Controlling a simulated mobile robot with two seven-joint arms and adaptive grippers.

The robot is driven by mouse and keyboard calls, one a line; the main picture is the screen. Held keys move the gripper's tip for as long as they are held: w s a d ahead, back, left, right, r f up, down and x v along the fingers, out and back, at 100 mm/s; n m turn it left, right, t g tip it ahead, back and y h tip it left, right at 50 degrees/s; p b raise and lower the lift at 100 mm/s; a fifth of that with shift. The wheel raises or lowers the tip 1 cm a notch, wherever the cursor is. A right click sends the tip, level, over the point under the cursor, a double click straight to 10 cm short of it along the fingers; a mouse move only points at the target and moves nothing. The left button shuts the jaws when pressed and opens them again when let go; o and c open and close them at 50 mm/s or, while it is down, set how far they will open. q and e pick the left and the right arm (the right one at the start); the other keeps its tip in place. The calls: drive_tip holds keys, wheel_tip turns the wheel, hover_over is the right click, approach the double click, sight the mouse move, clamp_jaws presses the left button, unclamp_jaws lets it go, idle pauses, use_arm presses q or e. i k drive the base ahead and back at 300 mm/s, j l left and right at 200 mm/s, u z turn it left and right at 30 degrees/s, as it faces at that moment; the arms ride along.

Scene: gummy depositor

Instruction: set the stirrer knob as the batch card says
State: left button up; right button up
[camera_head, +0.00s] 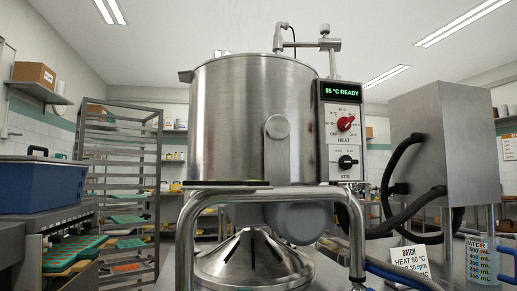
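The black stirrer knob (347,162) sits low on the control panel (327,148), above the label STIR. It appears to point right; the marks around it are too small to read. The red HEAT knob (345,123) is above it, and the green display (342,91) reads 85 °C READY. The panel is on the right side of the steel kettle (225,120). The white batch card (410,261) stands at the lower right. It reads BATCH, HEAT 90 °C, and a partly hidden lower line ending in 30 rpm. Neither gripper is in view.
A steel tube frame (262,194) stands under the kettle, over a slotted metal cone (254,258). Black hoses (405,210) run from a steel cabinet (430,140) at right. A water jug (481,262) stands beside the card. A blue machine (45,200) and tray rack (125,160) are left.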

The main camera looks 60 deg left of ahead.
sight(346, 163)
drive_tip(key=u, duration=1.6)
